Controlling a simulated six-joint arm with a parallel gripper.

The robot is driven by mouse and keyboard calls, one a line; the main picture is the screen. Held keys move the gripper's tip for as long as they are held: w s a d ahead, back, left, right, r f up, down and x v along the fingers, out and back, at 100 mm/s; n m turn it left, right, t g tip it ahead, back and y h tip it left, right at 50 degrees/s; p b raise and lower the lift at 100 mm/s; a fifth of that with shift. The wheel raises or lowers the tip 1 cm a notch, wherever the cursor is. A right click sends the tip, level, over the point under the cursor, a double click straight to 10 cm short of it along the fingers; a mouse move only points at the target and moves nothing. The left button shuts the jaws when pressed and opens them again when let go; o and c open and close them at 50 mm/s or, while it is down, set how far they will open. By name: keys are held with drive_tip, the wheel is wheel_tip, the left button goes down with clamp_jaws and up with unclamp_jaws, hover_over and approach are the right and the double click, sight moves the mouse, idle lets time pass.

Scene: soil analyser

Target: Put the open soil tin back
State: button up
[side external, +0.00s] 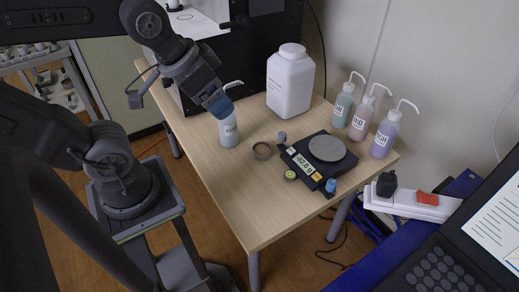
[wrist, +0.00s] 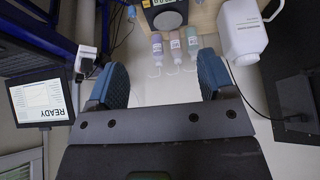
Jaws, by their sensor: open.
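The open soil tin (side external: 262,151) looks like a small round brown-grey tin with a dark inside. It stands on the wooden table, left of the balance (side external: 321,158), and I cannot make it out in the wrist view. My gripper (side external: 220,104) is up and to the left of the tin in the side view, in front of or over a white wash bottle (side external: 228,132); I cannot tell whether they touch. In the wrist view my gripper's blue fingers (wrist: 162,82) are wide apart with nothing between them. The balance pan is bare.
Around the balance stand a small grey piece (side external: 282,137), a round green-topped piece (side external: 290,175) and a small blue piece (side external: 331,186). A big white jug (side external: 290,80) and three wash bottles (side external: 361,118) line the back. The table's front left is clear.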

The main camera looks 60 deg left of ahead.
drive_tip(key=w+f+m+y, duration=0.4)
drive_tip(key=f+m, duration=0.3)
drive_tip(key=f, duration=0.3)
drive_tip(key=w+a+f+m+y, duration=0.1)
drive_tip(key=w+f+m+y, duration=0.3)
drive_tip(key=f+m, duration=0.3)
drive_tip(key=w+f+m+y, duration=0.4)
drive_tip(key=w+f+m, duration=0.2)
drive_tip(key=f, duration=0.7)
drive_tip(key=shift+w+a+f+m+g, duration=0.1)
drive_tip(key=shift+w+a+m+g, duration=0.05)
drive_tip(key=shift+m, duration=0.35)
drive_tip(key=shift+w+a+f+m+g, duration=0.1)
drive_tip(key=shift+w+m+g, duration=0.05)
drive_tip(key=shift+m, duration=0.35)
drive_tip(key=shift+w+a+f+y, duration=0.1)
drive_tip(key=shift+a+f+y, duration=0.1)
drive_tip(key=shift+y, duration=0.1)
approach(260, 145)
drive_tip(key=shift+a+f, duration=0.3)
drive_tip(key=shift+f, duration=0.1)
drive_tip(key=shift+r+x, duration=0.1)
drive_tip(key=shift+x, duration=1.5)
drive_tip(key=shift+r+x, duration=0.15)
drive_tip(key=shift+x, duration=1.45)
drive_tip(key=shift+w, duration=0.15)
drive_tip(key=c, duration=0.8)
